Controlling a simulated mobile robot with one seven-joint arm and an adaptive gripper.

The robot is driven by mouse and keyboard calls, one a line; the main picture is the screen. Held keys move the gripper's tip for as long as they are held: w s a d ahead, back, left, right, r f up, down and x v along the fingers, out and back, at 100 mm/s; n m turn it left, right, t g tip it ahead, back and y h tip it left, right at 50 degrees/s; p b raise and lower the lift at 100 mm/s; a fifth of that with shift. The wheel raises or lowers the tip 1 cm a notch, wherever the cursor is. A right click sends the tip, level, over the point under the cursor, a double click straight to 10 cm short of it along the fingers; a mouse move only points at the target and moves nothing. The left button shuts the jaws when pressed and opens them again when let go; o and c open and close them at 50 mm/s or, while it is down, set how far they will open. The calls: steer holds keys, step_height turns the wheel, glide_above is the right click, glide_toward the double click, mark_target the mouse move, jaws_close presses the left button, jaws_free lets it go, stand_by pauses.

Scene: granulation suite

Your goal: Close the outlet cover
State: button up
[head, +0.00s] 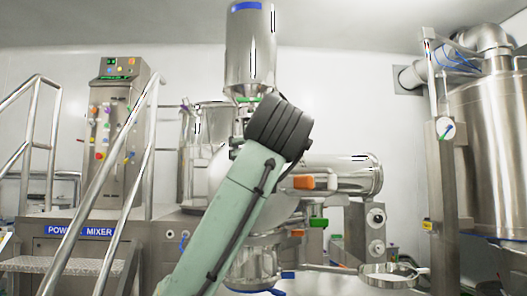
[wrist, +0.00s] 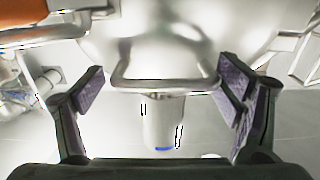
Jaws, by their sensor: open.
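My gripper (wrist: 160,84) is open in the wrist view, with one dark padded finger at each side. A bent metal bar handle (wrist: 165,85) spans the space between the fingers, in front of a rounded shiny metal surface (wrist: 160,30). I cannot tell how close the bar is or whether the fingers touch it. In the head view my arm hides the gripper and the middle of the mixer. A round, shallow metal piece with a bar across it (head: 390,275) stands out at the lower right; it looks like the outlet cover, swung aside, but I cannot be sure.
The powder mixer has a tall hopper (head: 250,45), a horizontal metal cylinder (head: 350,174) and a control panel (head: 122,90). Railings (head: 130,190) and a step (head: 62,265) stand at left. A large steel vessel (head: 490,150) and a post (head: 440,180) stand at right.

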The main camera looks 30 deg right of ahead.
steer(key=shift+a, duration=0.15)
steer(key=v, duration=1.2)
steer(key=shift+f, duration=0.1)
steer(key=shift+c, duration=0.3)
